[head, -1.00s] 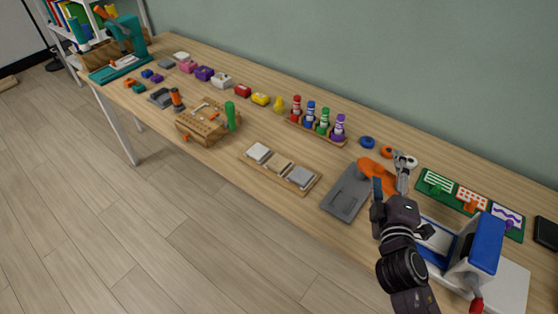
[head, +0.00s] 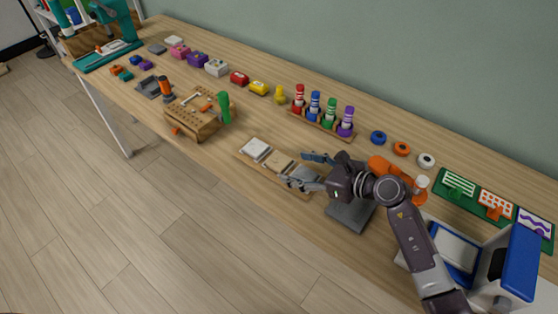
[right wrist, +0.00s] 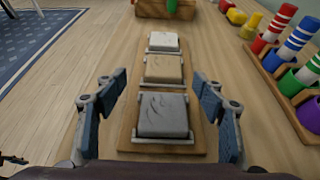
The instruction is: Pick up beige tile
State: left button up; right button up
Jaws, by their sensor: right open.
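The beige tile (right wrist: 164,69) lies in the middle place of a wooden tray (right wrist: 125,140), between a white tile (right wrist: 163,42) and a grey tile (right wrist: 164,115). In the head view the beige tile (head: 279,163) shows in the same row, left of my right gripper. My right gripper (head: 305,170) is open and empty, with its fingertips around or above the grey tile end of the tray. In the right wrist view its fingers (right wrist: 163,105) stand on both sides of the grey tile, and the beige tile is farther ahead. My left gripper is not in view.
A rack of striped ring pegs (head: 320,125) stands behind the tray. A wooden block with a green-handled tool (head: 225,107) stands to the left. The table front edge is close to the tray.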

aim_at(280, 161)
jog(key=shift+w+d+x, duration=0.1)
jog(key=shift+w+x, duration=0.05)
jog(key=shift+x, duration=1.25)
jog(key=shift+w+d+x, duration=0.1)
jog(key=shift+x, duration=1.25)
jog(key=shift+d, duration=0.1)
jog(key=shift+c, duration=0.7)
jog(key=c, duration=1)
jog(key=shift+c, duration=0.5)
jog(key=shift+r, duration=0.1)
